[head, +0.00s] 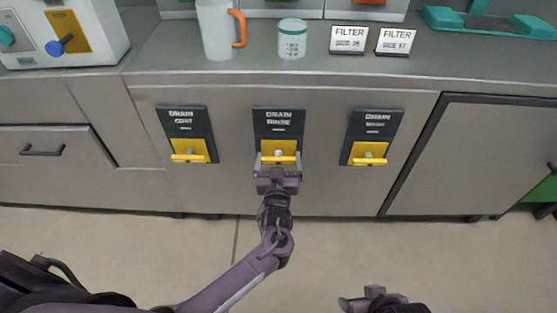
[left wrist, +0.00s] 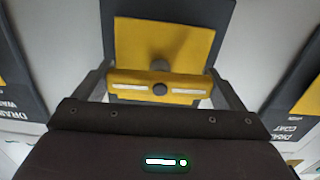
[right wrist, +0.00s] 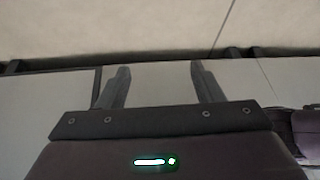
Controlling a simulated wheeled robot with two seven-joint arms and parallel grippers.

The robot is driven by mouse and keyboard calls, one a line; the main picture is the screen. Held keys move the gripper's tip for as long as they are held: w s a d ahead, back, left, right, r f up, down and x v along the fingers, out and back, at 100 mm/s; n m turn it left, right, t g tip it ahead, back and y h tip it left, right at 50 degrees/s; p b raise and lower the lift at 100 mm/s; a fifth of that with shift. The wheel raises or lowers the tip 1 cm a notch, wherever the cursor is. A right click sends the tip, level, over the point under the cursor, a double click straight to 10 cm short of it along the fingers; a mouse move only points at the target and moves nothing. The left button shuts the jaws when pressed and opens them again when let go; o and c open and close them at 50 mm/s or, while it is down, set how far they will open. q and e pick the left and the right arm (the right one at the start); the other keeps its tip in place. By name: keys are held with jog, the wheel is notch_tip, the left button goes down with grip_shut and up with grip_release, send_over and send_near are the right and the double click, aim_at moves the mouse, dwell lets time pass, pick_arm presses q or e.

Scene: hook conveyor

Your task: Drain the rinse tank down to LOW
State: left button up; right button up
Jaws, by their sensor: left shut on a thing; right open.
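The drain panel labelled DRAIN RINSE (head: 278,120) is the middle one of three on the grey cabinet front. Its yellow lever (head: 279,158) sticks out at the bottom of the panel. My left gripper (head: 278,168) is shut on this lever. In the left wrist view the yellow lever (left wrist: 160,87) lies across between the two fingers, one at each end. My right gripper (head: 372,298) is low in the head view, away from the panels. In the right wrist view its fingers (right wrist: 159,85) are apart with nothing between them. No tank level shows.
The left drain panel (head: 187,128) reads DRAIN COAT; the right drain panel (head: 373,128) seems to read DRAIN WASH. On the counter stand a white jug (head: 215,30) with an orange handle, a lidded jar (head: 292,38) and two FILTER cards (head: 348,39). The floor in front is clear.

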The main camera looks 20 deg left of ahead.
pick_arm(q)
jog(key=o, duration=0.7)
jog(key=shift+s+d, duration=0.1)
jog(key=shift+s, duration=0.25)
jog(key=p+v, duration=0.1)
jog(key=v, duration=0.6)
pick_arm(e)
jog(key=shift+s+d+r+g+h, duration=0.1)
jog(key=shift+s+d+g+h, duration=0.15)
jog(key=shift+d, duration=0.2)
jog(key=shift+s+d+g+h, duration=0.15)
jog(key=shift+d+g, duration=0.1)
jog(key=shift+d, duration=0.2)
jog(key=shift+w, duration=0.1)
